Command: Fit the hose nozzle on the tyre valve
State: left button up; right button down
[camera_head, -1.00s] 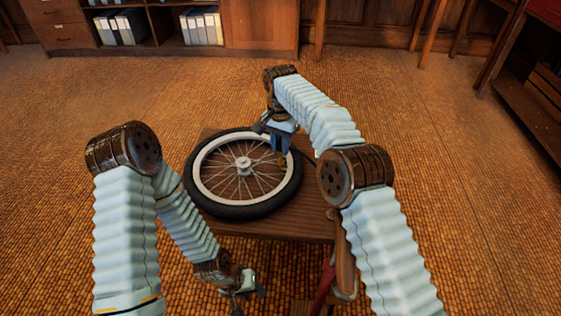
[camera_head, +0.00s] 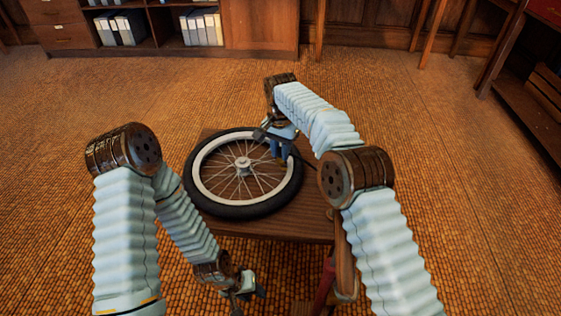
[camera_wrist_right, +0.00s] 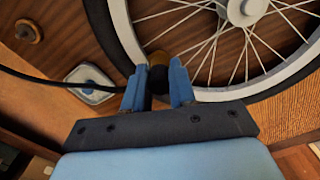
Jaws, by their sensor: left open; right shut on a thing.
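The wheel (camera_head: 246,213) lies flat on a small wooden table, with a black tyre and a pale rim. It also shows in the right wrist view (camera_wrist_right: 122,25). My right gripper (camera_head: 281,158) is over the wheel's right edge. In the wrist view its blue fingers (camera_wrist_right: 157,85) are shut on the dark hose nozzle (camera_wrist_right: 158,78), which has a yellowish end (camera_wrist_right: 158,58) close to the rim and spokes. The tyre valve cannot be made out; the nozzle and fingers may hide it. My left gripper (camera_head: 250,294) is open and empty, low in front of the table.
The black hose (camera_wrist_right: 45,86) runs left from the nozzle, past a pale square piece (camera_wrist_right: 92,84) on the table. A round wooden knob (camera_wrist_right: 28,31) is further left. The table's front edge (camera_head: 270,231) is bare. Shelves with binders (camera_head: 201,27) stand far back.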

jog(key=c, duration=0.8)
grip_release()
jog(key=shift+c, duration=0.2)
notch_tip(320, 180, up, 12)
jog(key=p, duration=0.4)
jog(key=shift+p, duration=0.3)
jog(key=shift+d, duration=0.15)
